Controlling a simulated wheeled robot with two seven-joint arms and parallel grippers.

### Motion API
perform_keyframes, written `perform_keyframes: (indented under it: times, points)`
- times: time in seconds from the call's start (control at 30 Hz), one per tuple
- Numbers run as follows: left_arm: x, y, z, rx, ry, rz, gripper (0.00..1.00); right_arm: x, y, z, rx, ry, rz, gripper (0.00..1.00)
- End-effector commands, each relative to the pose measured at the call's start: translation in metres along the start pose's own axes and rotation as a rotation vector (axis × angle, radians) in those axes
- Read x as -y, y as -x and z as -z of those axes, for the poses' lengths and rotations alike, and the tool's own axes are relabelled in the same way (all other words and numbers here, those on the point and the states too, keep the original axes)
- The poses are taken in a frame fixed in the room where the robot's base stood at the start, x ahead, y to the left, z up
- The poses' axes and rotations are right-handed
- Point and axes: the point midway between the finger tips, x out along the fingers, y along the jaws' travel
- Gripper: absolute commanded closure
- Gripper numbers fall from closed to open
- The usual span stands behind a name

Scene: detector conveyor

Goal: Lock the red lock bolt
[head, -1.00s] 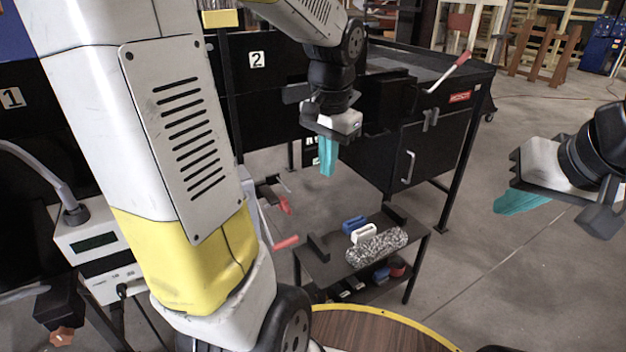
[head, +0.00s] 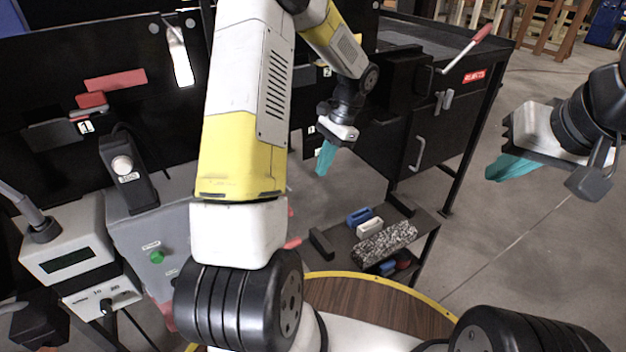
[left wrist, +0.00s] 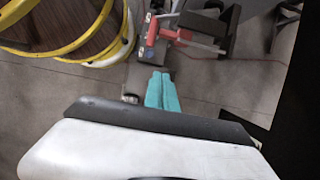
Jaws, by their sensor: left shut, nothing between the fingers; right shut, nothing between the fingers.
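On the black panel at the left of the head view is a red block (head: 91,99) in a dark fitting, with a red strip (head: 115,80) above it. I cannot tell for sure which red part is the lock bolt. Another red handle (head: 292,243) shows partly behind my left arm. The left wrist view shows a red-handled part (left wrist: 185,37) beyond the fingertips, apart from them. My left gripper (head: 325,160) is shut and empty, teal fingers together, also seen in the left wrist view (left wrist: 161,90). My right gripper (head: 510,168) is shut and empty at the right.
A low black table (head: 345,238) holds a speckled roll (head: 385,243), a white block (head: 370,227) and a blue block (head: 359,216). A black cabinet (head: 440,130) with a red-tipped lever (head: 480,34) stands behind. A grey box with a green button (head: 157,257) is at left.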

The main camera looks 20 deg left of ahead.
Motion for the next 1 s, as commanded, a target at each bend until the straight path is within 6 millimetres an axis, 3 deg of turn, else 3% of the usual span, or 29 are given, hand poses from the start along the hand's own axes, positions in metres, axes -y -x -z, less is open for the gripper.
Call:
perform_keyframes:
  times: [0.27, 0.43, 0.77, 1.0]
  points:
    - [0.0, -0.006, -0.001, 0.001, 0.001, -0.001, 1.0, 0.0, 0.0, 0.0, 0.0, 0.0, 0.0, 1.0]
    - [-0.001, -0.03, -0.001, 0.002, -0.001, -0.002, 1.0, 0.0, 0.0, 0.0, 0.0, 0.0, 0.0, 1.0]
    - [-0.001, -0.101, -0.001, 0.002, 0.001, -0.003, 1.0, 0.0, 0.0, 0.0, 0.0, 0.0, 0.0, 1.0]
    - [0.0, -0.112, -0.03, -0.001, 0.003, -0.001, 1.0, 0.0, 0.0, 0.0, 0.0, 0.0, 0.0, 1.0]
